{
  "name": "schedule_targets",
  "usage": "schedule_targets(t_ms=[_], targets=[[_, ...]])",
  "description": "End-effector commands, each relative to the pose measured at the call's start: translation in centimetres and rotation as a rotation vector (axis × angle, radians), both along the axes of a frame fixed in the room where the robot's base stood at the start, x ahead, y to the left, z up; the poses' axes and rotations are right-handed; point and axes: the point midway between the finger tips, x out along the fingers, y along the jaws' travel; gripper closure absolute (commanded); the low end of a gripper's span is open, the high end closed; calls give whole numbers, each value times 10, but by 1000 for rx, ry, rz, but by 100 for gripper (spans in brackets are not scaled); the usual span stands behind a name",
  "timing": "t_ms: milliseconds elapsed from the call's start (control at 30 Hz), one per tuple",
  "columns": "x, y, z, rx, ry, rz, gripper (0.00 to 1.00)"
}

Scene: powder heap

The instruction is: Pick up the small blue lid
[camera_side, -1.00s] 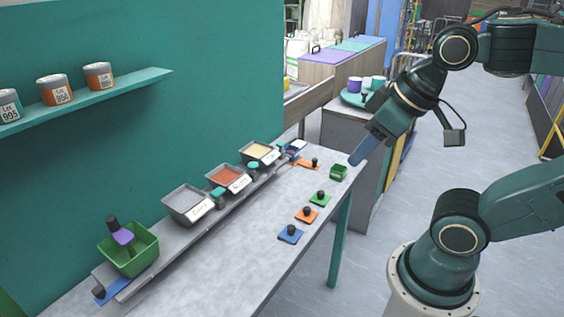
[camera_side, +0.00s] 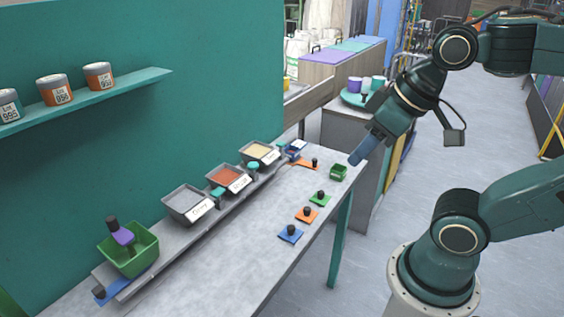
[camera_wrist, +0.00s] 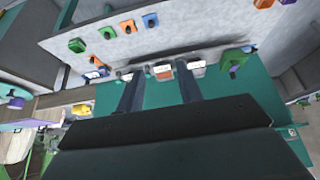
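The small blue lid (camera_side: 290,234) is a flat square with a black knob. It lies on the grey table near the front edge, at the near end of a row with an orange lid (camera_side: 306,215) and a green lid (camera_side: 319,200). In the wrist view the blue lid (camera_wrist: 150,20) is near the top, beyond the fingertips. My gripper (camera_side: 354,160) hangs in the air at the table's far right end, well away from the lid. The wrist view shows my gripper's two fingers (camera_wrist: 160,67) spread apart with nothing between them.
A small green container (camera_side: 339,172) stands near my gripper. Trays of powder, such as the red one (camera_side: 211,176), line a rail at the back.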

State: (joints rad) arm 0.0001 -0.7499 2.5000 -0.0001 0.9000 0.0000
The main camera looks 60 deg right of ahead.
Motion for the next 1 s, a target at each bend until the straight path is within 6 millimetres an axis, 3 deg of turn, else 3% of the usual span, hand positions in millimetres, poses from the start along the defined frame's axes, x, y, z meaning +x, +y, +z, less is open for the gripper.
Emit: schedule_targets(t_ms=[100, 267, 700, 1000], targets=[[0, 0, 0, 0, 0, 0, 60], [0, 0, 0, 0, 0, 0, 28], [4, 0, -1, 11, 10, -23, 27], [31, -3, -11, 100, 81, -219, 27]])
